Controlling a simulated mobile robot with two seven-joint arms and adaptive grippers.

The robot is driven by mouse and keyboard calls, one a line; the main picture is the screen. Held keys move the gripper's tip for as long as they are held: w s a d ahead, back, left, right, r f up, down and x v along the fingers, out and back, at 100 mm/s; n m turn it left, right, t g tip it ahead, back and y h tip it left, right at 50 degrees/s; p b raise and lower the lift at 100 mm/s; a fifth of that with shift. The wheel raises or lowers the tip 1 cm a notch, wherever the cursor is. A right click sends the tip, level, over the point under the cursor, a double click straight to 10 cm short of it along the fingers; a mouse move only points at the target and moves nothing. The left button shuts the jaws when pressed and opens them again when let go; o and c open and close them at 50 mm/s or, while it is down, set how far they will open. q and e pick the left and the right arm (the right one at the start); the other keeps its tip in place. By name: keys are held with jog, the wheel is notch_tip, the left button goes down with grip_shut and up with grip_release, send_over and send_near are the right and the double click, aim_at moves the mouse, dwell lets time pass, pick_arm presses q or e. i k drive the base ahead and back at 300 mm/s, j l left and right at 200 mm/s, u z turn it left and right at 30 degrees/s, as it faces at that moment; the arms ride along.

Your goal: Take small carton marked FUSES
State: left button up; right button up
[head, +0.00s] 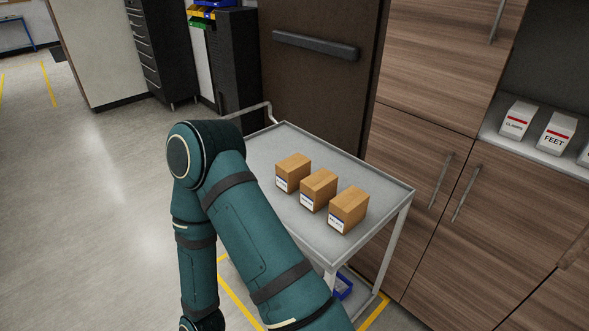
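Three small brown cartons stand in a slanting row on the grey top of a trolley (257,152). They are the far-left carton (294,171), the middle carton (319,188) and the near-right carton (349,208). Each has a white label with a blue band on its front, but the print is too small to read, so I cannot tell which is marked FUSES. One of my teal arms, bent at the elbow, rises in front of the trolley's left side and hides part of it. Neither gripper shows in the head view.
Wooden cabinets stand right of the trolley. Their open shelf (562,161) holds white boxes, one marked FEET (557,133). A dark door with a bar handle (315,46) is behind. A blue bin (343,287) sits low under the trolley. The floor at left is clear.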

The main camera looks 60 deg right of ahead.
aim_at(290, 171)
jog(key=i+z, duration=0.15)
jog(key=z, duration=0.3)
jog(key=i+j+z, duration=0.1)
jog(key=z, duration=0.4)
jog(key=i+j+z, duration=0.1)
jog(key=z, duration=0.35)
jog(key=i+j+z, duration=0.1)
jog(key=z, duration=0.35)
jog(key=j+z, duration=0.25)
jog(key=z, duration=0.2)
jog(key=j+z, duration=0.2)
jog(key=z, duration=0.3)
